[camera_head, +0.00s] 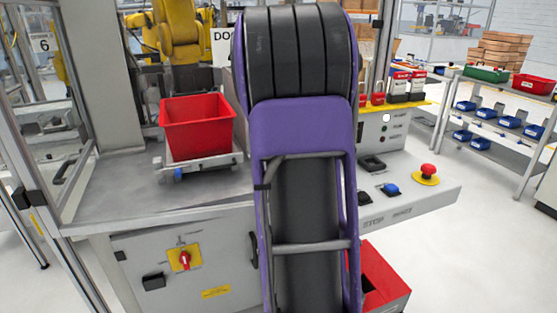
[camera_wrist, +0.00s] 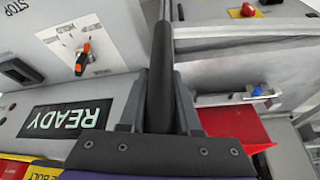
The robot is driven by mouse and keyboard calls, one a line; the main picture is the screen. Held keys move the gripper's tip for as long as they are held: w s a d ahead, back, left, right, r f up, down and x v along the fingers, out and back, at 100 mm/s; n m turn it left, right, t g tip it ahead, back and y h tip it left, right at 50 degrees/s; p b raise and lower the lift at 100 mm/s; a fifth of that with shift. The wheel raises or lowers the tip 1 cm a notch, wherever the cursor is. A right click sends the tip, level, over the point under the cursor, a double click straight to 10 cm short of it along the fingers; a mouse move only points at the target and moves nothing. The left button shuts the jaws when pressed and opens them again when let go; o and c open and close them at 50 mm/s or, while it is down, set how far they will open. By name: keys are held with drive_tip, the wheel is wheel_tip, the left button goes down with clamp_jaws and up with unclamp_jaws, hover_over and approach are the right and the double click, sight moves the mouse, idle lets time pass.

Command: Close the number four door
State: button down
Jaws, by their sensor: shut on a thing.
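In the wrist view my gripper (camera_wrist: 160,78) is shut on a long black bar (camera_wrist: 160,50), which looks like a door handle. The bar runs up the middle of the picture, along a thin grey edge at the top. No number four shows on it. In the head view my raised purple and black arm hides my gripper and whatever door is there. A white sign (camera_head: 222,48) starting with "DO" is partly covered by my arm.
A red bin (camera_head: 198,125) sits on the grey bench (camera_head: 120,190). A red stop button (camera_head: 428,170) is at the right. In the wrist view, a READY display (camera_wrist: 65,117) is left of the bar.

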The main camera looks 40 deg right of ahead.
drive_tip(key=shift+w+a, duration=0.25)
drive_tip(key=shift+w, duration=0.3)
drive_tip(key=c, duration=0.6)
unclamp_jaws()
drive_tip(key=shift+a, duration=0.1)
drive_tip(key=shift+s, duration=0.1)
drive_tip(key=shift+d+r, duration=0.15)
drive_tip(key=shift+d, duration=0.05)
drive_tip(key=p+v, duration=0.1)
drive_tip(key=v, duration=1.6)
drive_tip(key=shift+s+a+r, duration=0.1)
drive_tip(key=shift+a, duration=0.05)
